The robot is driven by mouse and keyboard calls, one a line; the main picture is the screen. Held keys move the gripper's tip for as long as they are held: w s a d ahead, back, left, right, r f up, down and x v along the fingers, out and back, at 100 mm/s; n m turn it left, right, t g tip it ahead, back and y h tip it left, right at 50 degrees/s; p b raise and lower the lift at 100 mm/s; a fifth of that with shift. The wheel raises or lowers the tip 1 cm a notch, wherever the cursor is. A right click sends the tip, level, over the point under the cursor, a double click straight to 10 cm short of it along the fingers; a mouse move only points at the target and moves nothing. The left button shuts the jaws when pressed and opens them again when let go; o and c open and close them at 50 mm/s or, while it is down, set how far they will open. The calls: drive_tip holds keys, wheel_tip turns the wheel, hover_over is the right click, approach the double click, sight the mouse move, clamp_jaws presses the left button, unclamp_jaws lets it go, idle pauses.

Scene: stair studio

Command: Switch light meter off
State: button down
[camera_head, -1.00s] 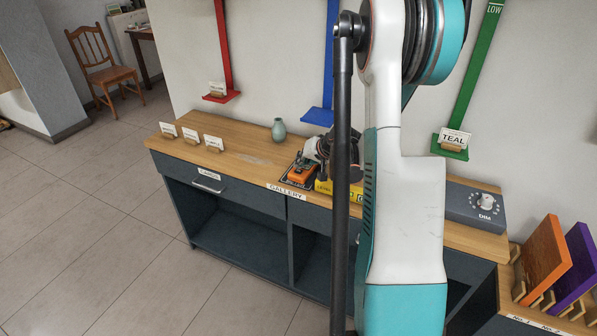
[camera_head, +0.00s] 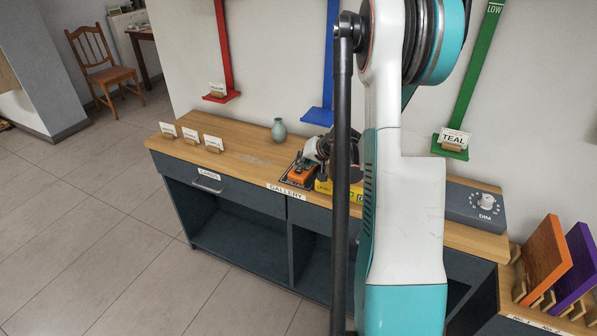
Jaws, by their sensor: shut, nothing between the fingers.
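A small orange-and-black device (camera_head: 298,176), which may be the light meter, lies on a dark mat on the wooden counter. Its switch is too small to make out. A yellow item (camera_head: 322,187) with black lettering is just to its right, partly hidden by my arm. My gripper (camera_head: 306,163) is low over the counter at the back edge of the orange device, its fingers pointing down-left. It is shut and holds nothing. I cannot tell whether its tips touch the device.
A pale green vase (camera_head: 279,130) stands behind the device. Small white cards (camera_head: 190,135) stand at the counter's left end. A grey dial box (camera_head: 474,206) sits right of my arm. Orange (camera_head: 545,258) and purple panels stand in a rack. The counter's left half is mostly clear.

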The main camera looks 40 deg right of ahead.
sight(301, 170)
drive_tip(key=shift+f+b, duration=0.3)
drive_tip(key=shift+f, duration=0.2)
idle(0.3)
drive_tip(key=shift+r, duration=0.65)
drive_tip(key=shift+r+p, duration=0.1)
drive_tip(key=shift+p, duration=0.2)
wheel_tip(301, 170, up, 6)
drive_tip(key=p, duration=0.3)
drive_tip(key=shift+p, duration=0.35)
